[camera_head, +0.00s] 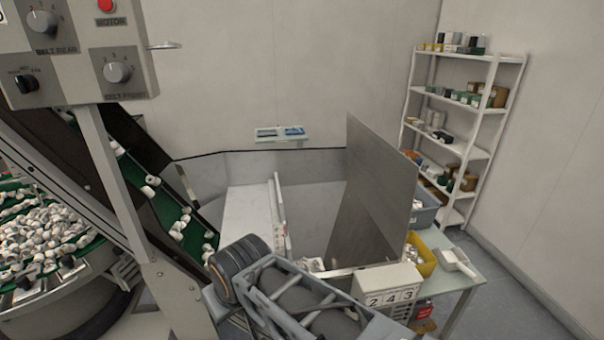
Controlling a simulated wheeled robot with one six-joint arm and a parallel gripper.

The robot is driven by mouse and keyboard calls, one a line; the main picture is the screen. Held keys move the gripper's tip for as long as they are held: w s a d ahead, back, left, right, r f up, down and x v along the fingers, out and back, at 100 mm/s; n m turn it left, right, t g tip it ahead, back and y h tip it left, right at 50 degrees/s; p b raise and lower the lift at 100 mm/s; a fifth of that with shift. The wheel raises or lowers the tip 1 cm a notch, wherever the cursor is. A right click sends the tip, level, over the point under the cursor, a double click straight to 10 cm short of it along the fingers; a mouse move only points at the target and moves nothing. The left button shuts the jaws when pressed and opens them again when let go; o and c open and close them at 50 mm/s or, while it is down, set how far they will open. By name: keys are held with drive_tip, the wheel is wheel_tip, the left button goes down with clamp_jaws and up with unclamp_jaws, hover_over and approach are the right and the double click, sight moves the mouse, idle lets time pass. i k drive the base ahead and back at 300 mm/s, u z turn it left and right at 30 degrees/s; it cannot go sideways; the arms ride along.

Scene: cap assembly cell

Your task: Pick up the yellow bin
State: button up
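The yellow bin (428,264) stands on the pale green table (465,278) at the lower right. White pieces show inside it. Its left part is hidden behind the metal panel, and its lower front is partly covered by the white box with number tiles. My gripper is not in view. A dark and grey linkage, which seems to be part of my arm, crosses the bottom centre, to the left of the bin and apart from it in the picture.
A tall metal panel (375,190) and the number box (388,288) stand close to the bin. A white scoop (458,262) lies right of it; a grey-blue bin (424,212) is behind. A shelf rack (455,150) stands farther back. Floor at right is clear.

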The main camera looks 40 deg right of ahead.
sight(417, 252)
drive_tip(key=u, duration=2)
drive_tip(key=k, duration=2.4)
drive_tip(key=z, duration=2.15)
